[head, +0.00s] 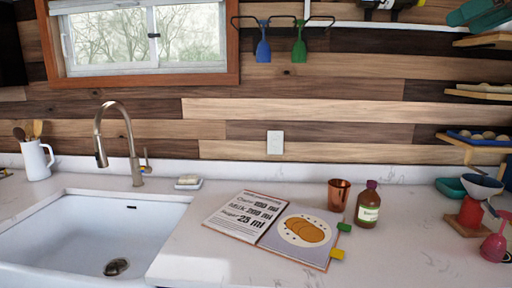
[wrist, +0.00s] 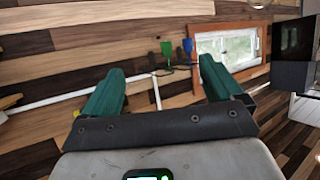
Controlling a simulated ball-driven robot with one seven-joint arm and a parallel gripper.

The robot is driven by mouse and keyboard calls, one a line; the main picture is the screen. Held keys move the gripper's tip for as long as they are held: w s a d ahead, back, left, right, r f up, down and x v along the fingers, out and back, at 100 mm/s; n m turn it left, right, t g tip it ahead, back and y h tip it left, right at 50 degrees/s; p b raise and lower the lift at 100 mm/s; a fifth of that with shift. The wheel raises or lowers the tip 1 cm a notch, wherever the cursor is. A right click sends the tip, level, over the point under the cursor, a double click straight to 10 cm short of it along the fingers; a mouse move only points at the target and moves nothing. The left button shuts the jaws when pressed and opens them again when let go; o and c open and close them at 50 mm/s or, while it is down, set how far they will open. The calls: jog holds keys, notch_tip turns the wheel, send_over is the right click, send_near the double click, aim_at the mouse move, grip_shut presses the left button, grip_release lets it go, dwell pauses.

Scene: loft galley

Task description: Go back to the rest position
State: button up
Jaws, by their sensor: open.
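My gripper (wrist: 160,65) shows in the wrist view with its two teal fingers spread wide apart. Nothing is between them, and the gripper is held up in the air.
The counter holds an open recipe book (head: 270,228), a copper cup (head: 339,195), a brown bottle (head: 368,206) and a soap dish (head: 188,183). The sink (head: 100,232) is at left, beside a white jug (head: 37,160). Shelves (head: 485,95) and a red stand (head: 470,213) are at right.

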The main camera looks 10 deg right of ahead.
jog(key=w+a+f+m+g, duration=0.1)
jog(key=w+a+f, duration=0.1)
jog(key=f, duration=1.1)
jog(key=w+a+f+m+g+h, duration=0.1)
jog(key=w+a+f+g, duration=0.1)
jog(key=f, duration=1.1)
jog(key=w+a+f+m+g, duration=0.1)
jog(key=w+a+f, duration=0.1)
jog(key=f, duration=1.1)
jog(key=s+a+f+g, duration=0.1)
jog(key=s+a+f, duration=0.15)
jog(key=f, duration=0.45)
jog(key=s+a+f+g, duration=0.1)
jog(key=s+a+f, duration=0.15)
jog(key=f, duration=0.45)
jog(key=s+a+f+g+h, duration=0.1)
jog(key=s+a+f+g, duration=0.1)
jog(key=s+a+f, duration=0.4)
jog(key=s+a+f+g, duration=0.1)
jog(key=s+a+f, duration=0.1)
jog(key=s+f, duration=0.8)
jog(key=s+a+f+g, duration=0.1)
jog(key=s+f, duration=0.3)
jog(key=s, duration=0.6)
jog(key=s+a+f+g+h, duration=0.1)
jog(key=s+a+f+g, duration=0.1)
jog(key=s, duration=0.8)
notch_tip(320, 180, down, 2)
jog(key=shift+a, duration=0.8)
